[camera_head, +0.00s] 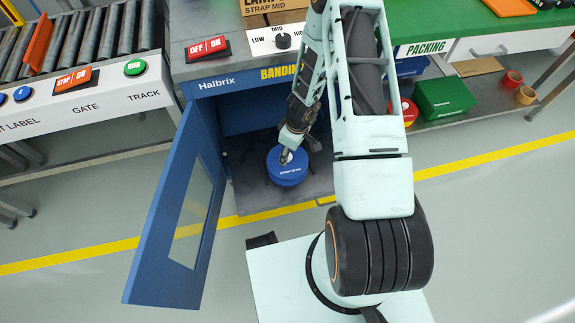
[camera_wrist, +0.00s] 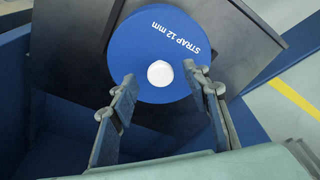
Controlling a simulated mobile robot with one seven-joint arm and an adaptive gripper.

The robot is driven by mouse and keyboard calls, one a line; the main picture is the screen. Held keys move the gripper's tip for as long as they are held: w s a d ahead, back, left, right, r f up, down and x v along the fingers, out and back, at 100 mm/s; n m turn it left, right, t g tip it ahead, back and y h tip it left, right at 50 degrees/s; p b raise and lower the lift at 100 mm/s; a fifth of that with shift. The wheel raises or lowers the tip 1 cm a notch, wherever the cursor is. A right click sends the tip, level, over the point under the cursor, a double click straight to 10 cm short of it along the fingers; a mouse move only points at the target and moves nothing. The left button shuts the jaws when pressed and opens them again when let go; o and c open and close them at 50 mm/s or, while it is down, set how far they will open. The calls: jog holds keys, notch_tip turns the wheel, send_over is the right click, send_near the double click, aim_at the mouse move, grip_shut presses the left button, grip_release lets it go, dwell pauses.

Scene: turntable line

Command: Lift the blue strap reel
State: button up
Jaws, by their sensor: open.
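The blue strap reel (camera_head: 287,170) lies flat in the open lower compartment of the blue banding machine, in the head view. In the wrist view the reel (camera_wrist: 160,48) is a blue disc with a white hub (camera_wrist: 160,74) and the print "STRAP 12 mm". My gripper (camera_wrist: 157,88) is open over the near part of the reel, its two fingers apart, one on each side of the hub. Nothing is held between them. In the head view my gripper (camera_head: 287,155) is at the reel's top, partly hidden by my wrist. I cannot tell whether the fingers touch the reel.
The machine's blue door (camera_head: 180,215) with a window stands open to the left. A roller conveyor (camera_head: 85,45) is at the upper left. A green box (camera_head: 444,98) and tape rolls (camera_head: 525,95) sit on a shelf at the right. The floor in front is clear.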

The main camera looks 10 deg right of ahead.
jog(key=shift+w+a+f, duration=0.1)
jog(key=shift+f, duration=0.65)
jog(key=shift+c, duration=0.5)
grip_shut()
jog(key=shift+r, duration=0.1)
